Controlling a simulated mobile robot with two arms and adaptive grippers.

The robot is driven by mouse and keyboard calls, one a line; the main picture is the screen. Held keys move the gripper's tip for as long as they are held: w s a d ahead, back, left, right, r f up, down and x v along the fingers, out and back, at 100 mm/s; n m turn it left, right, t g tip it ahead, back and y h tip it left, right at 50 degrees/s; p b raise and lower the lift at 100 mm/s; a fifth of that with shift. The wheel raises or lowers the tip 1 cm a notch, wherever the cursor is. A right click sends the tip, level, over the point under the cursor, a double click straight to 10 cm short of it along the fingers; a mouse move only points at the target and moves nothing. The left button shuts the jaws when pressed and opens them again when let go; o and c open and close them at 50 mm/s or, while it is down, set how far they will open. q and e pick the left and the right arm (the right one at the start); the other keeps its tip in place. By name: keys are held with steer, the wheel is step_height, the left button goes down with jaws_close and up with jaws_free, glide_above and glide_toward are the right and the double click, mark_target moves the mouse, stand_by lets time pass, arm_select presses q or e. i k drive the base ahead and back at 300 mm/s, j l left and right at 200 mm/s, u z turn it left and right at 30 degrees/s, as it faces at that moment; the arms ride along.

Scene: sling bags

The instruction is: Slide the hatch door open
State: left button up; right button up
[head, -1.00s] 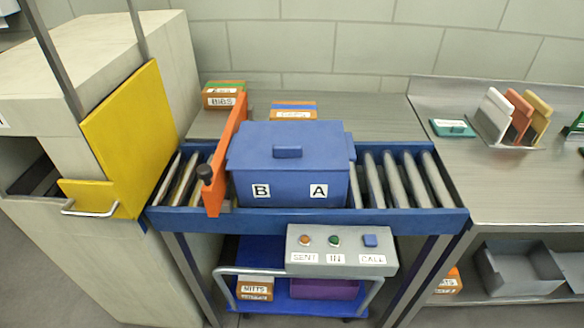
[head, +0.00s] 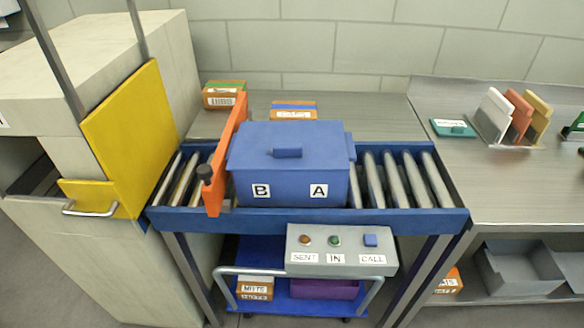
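The yellow hatch door (head: 128,130) stands at the left end of the roller conveyor, against the pale cabinet and between two upright metal rails. It covers the cabinet's side facing the conveyor. Its lower yellow flange carries a metal bar handle (head: 90,209) at the front. An orange stop bar (head: 226,150) with a black knob (head: 205,173) crosses the conveyor between the hatch door and a lidded blue bin (head: 290,165) marked B and A. Neither of my grippers shows in the head view.
The blue-framed conveyor (head: 420,218) has bare rollers right of the bin. A grey button box (head: 341,250) hangs at its front. Small boxes (head: 224,95) stand behind it. A steel counter (head: 500,185) is at right; a cart (head: 265,300) is below.

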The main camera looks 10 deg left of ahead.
mark_target(133, 135)
steer(key=u, duration=1.6)
